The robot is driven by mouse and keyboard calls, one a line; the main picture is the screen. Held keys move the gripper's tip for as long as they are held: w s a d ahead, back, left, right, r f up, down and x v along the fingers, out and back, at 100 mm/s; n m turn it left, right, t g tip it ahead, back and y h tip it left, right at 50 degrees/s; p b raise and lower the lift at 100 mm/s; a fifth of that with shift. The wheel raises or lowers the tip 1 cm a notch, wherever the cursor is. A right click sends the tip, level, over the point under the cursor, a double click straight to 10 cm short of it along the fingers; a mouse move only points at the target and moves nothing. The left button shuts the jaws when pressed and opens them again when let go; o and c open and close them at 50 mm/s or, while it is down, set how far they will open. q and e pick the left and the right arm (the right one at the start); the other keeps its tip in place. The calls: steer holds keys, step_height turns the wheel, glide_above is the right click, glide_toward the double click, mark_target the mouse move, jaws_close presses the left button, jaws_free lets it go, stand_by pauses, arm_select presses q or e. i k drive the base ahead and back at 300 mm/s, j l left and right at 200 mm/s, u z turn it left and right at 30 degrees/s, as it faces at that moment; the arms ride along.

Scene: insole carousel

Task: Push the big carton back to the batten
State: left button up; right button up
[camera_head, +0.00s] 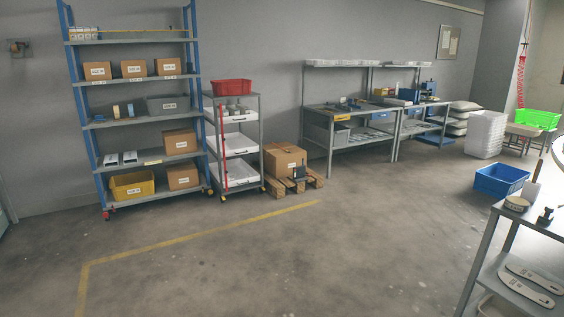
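The largest carton in view, a brown one (283,157) with a white label, sits on a low wooden pallet (314,180) on the floor, to the right of a wheeled rack. A small dark object (299,174) stands at its front right. Smaller labelled brown cartons, such as one on a middle shelf (180,141) and one on the bottom shelf (183,177), stand on a blue-post shelf unit. I cannot clearly make out a batten. Neither of my grippers is in view.
The blue-post shelf unit (150,121) and wheeled rack (212,146) stand along the back wall. Workbenches (340,108) stand right of the pallet. A blue crate (501,179) lies on the floor. A grey table (545,228) is near right. The middle floor is clear.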

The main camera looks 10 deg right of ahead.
mark_target(277, 163)
steer(key=z, duration=0.25)
steer(key=i+z, duration=0.1)
steer(key=i, duration=6.1)
steer(key=i+l+u, duration=0.15)
steer(key=i, duration=0.35)
steer(key=i+l, duration=0.1)
steer(key=i, duration=0.4)
steer(key=i+l+u, duration=0.15)
steer(key=i, duration=0.35)
